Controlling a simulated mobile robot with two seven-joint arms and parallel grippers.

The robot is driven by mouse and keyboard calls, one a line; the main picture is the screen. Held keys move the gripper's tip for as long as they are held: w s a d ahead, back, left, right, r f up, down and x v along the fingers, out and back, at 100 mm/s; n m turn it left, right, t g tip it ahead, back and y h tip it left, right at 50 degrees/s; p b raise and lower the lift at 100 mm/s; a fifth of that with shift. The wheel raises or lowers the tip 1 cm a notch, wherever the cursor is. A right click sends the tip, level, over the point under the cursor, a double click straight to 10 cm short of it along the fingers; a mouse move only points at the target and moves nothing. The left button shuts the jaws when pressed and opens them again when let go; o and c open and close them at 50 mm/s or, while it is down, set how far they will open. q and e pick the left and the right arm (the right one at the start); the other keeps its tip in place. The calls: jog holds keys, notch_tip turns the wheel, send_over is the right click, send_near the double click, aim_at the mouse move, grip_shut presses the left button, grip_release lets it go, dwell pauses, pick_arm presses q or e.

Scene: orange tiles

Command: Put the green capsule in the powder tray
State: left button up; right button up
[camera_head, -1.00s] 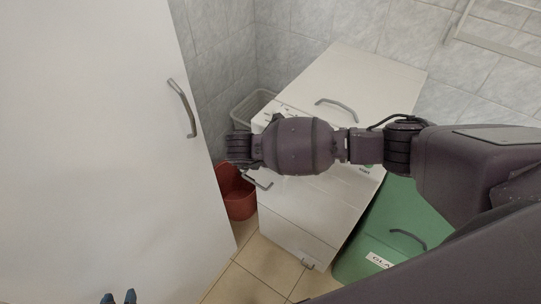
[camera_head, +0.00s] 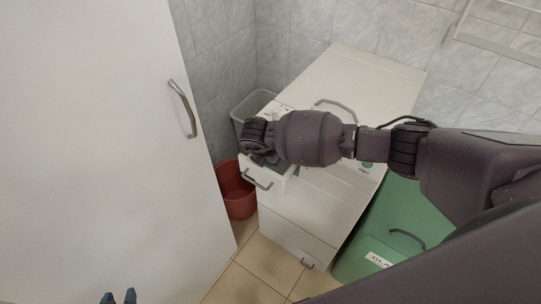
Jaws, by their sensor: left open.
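The powder tray (camera_head: 266,171) is a white drawer with a grey handle, pulled out at the upper left of the white washing machine (camera_head: 312,205). My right gripper (camera_head: 254,136) is above the back of the tray, at the end of the arm from the right. Its fingertips are hidden behind its own wrist, so I cannot tell whether it holds anything. No green capsule can be made out. My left gripper (camera_head: 119,297) is open at the bottom edge, only its blue-grey tips showing, in front of the white door and far from the tray.
A large white door (camera_head: 90,130) fills the left. A red bucket (camera_head: 238,200) and a grey basket (camera_head: 240,106) stand between it and the machine. A green bin (camera_head: 352,262) stands at the right. Beige floor tiles (camera_head: 255,280) are clear at the front.

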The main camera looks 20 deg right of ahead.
jog(key=shift+f, duration=0.5)
jog(key=o, duration=1)
jog(key=shift+c, duration=0.2)
jog(key=shift+r, duration=0.1)
